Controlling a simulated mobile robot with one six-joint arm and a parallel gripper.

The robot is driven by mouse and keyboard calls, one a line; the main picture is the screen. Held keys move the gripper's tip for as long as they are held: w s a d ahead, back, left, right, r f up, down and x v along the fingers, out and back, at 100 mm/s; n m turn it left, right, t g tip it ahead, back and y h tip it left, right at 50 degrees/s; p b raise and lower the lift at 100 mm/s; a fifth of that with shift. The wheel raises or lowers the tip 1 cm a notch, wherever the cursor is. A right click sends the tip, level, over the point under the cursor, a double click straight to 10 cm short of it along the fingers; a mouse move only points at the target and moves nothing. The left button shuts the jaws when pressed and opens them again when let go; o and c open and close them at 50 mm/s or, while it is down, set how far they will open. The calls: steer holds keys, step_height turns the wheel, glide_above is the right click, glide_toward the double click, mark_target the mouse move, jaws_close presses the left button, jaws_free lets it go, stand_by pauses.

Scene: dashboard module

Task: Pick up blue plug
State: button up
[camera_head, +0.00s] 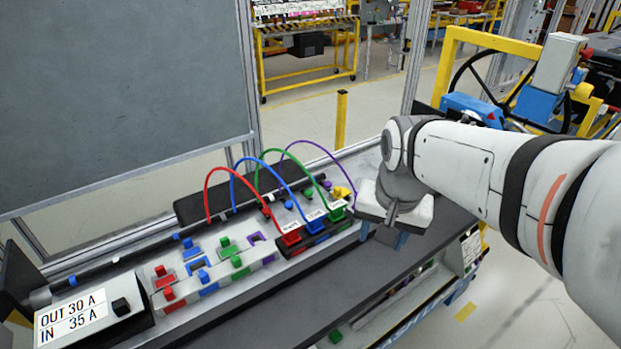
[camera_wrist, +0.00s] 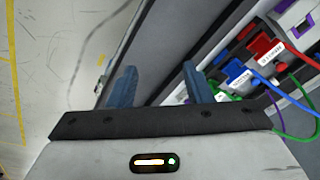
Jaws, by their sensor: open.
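The blue plug (camera_head: 315,224) sits in a dark socket block on the module, between the red plug (camera_head: 291,237) and the green plug (camera_head: 336,212). A blue cable (camera_head: 262,172) arches from it to the back. In the wrist view the blue plug (camera_wrist: 237,73) is right of and beyond my fingers, with the red plug (camera_wrist: 262,46) above it and the green plug (camera_wrist: 222,91) below. My gripper (camera_head: 385,236) hangs to the right of the plugs, near the module's front edge. In the wrist view, its two blue fingers (camera_wrist: 158,88) are apart with nothing between them.
Red, green and purple cables arch close beside the blue one. Several coloured switches (camera_head: 203,276) lie to the left. A display box (camera_head: 73,320) reads OUT 30 A, IN 35 A. The dark front ledge (camera_head: 300,290) is largely clear.

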steer(key=w+a+r+m+g, duration=0.1)
steer(key=w+a+m, duration=0.2)
steer(key=w+a, duration=0.3)
steer(key=m+g, duration=0.1)
steer(key=m, duration=0.3)
glide_above(315, 216)
steer(key=shift+f+p, duration=0.45)
steer(key=shift+w+a+f+m, duration=0.1)
steer(key=shift+w+f+m, duration=0.1)
steer(key=shift+m, duration=0.1)
steer(key=shift+f, duration=0.35)
steer(key=f+p, duration=0.1)
steer(key=f, duration=0.5)
steer(key=shift+s+f+p, duration=0.2)
steer(key=shift+f+p, duration=0.15)
steer(key=shift+f, duration=0.05)
steer(key=shift+c, duration=0.5)
jaws_close()
